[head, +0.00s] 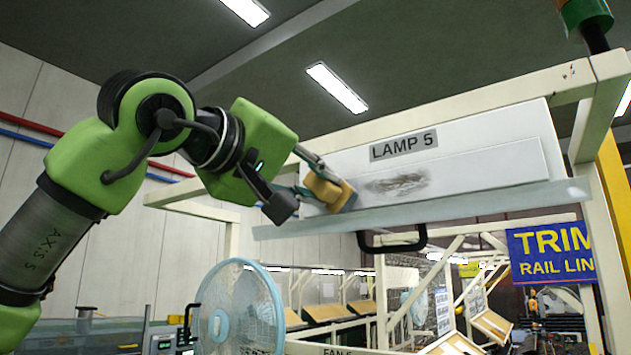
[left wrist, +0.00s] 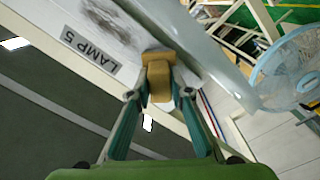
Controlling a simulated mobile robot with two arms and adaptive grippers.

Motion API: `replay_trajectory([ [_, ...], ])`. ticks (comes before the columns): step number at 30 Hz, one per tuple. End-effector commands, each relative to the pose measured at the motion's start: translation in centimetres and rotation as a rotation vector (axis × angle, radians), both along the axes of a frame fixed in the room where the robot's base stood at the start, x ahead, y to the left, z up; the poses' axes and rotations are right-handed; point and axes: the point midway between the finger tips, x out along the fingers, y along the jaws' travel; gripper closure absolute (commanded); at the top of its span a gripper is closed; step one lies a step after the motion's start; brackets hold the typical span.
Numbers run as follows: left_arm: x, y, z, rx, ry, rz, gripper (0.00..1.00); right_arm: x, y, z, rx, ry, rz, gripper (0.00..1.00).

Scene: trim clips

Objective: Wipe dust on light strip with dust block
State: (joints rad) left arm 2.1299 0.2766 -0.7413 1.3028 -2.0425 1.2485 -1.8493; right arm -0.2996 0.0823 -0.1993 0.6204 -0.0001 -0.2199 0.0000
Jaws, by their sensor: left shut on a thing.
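The light strip (head: 470,172) is a long white panel under a LAMP 5 label, high on a cream frame. A dark dust smudge (head: 397,183) marks its face left of the middle; it also shows at the top of the left wrist view (left wrist: 102,14). My left gripper (head: 318,190) is shut on the tan dust block (head: 336,196), which shows between its fingertips in the left wrist view (left wrist: 158,75). The block is at the strip's left part, beside the smudge and apart from it. I cannot tell whether it touches the panel. My right gripper is not in view.
A pale ledge (head: 430,210) runs along the panel's lower edge, with a black handle (head: 393,241) below it. A light-blue fan (head: 238,310) stands at lower left. A blue TRIM sign (head: 552,253) hangs at right.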

Motion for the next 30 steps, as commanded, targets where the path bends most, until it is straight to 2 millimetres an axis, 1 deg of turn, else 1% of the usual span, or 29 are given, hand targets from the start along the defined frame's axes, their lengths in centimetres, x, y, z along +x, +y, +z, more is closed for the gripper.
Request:
replay_trajectory([
  [9, 0.5, -0.4, 0.1, 0.000, -0.001, -0.001, 0.98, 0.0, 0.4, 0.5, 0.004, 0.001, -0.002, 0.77],
  [13, 0.3, -0.5, 0.1, 0.000, -0.002, -0.001, 0.98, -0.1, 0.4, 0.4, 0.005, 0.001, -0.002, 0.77],
  [24, -1.4, -2.6, 0.1, 0.002, -0.002, -0.001, 0.98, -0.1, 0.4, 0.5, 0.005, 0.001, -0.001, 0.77],
  [30, -1.8, -3.1, 0.1, 0.000, -0.002, 0.000, 0.98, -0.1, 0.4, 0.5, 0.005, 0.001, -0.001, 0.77],
])
